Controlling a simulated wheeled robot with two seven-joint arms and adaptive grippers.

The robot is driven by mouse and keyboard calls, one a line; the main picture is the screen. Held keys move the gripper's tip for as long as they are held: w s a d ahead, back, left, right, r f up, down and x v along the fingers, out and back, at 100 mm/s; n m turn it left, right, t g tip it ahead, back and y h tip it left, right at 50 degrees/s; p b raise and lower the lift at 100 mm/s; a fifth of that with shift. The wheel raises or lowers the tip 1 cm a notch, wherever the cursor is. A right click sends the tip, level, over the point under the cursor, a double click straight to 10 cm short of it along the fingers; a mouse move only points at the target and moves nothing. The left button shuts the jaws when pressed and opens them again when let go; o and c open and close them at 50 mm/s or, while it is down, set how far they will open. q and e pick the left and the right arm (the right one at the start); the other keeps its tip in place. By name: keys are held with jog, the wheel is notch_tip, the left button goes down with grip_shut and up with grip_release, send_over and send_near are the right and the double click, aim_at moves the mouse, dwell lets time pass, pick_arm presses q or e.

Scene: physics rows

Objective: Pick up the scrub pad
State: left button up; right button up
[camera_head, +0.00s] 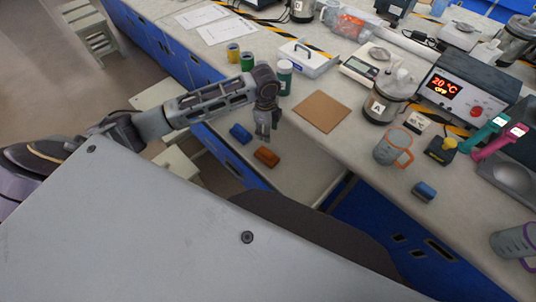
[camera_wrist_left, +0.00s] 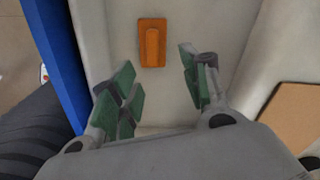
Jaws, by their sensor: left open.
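An orange pad with a raised strip along its middle, which I take for the scrub pad (camera_head: 266,157), lies flat in an open drawer (camera_head: 305,176). It also shows in the left wrist view (camera_wrist_left: 152,43), ahead of the fingers near the top. My left gripper (camera_head: 263,137) hangs over the drawer, pointing down, just beyond the pad in the head view. In the wrist view its green-padded fingers (camera_wrist_left: 160,92) are spread wide with nothing between them. The pad is apart from the fingers and fully visible. My right gripper is not in view.
A blue block (camera_head: 240,134) lies in the drawer left of the pad. The drawer's blue front (camera_wrist_left: 54,60) bounds one side.

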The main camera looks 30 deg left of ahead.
pick_arm(q)
jog(key=m, duration=0.1)
jog(key=s+m, duration=0.1)
jog(key=m, duration=0.1)
jog(key=shift+s+g, duration=0.1)
jog(key=shift+g, duration=0.2)
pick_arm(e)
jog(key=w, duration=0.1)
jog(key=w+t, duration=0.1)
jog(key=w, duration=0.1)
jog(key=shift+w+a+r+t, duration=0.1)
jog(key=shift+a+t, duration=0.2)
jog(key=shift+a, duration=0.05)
pick_arm(q)
jog(key=shift+a, duration=0.1)
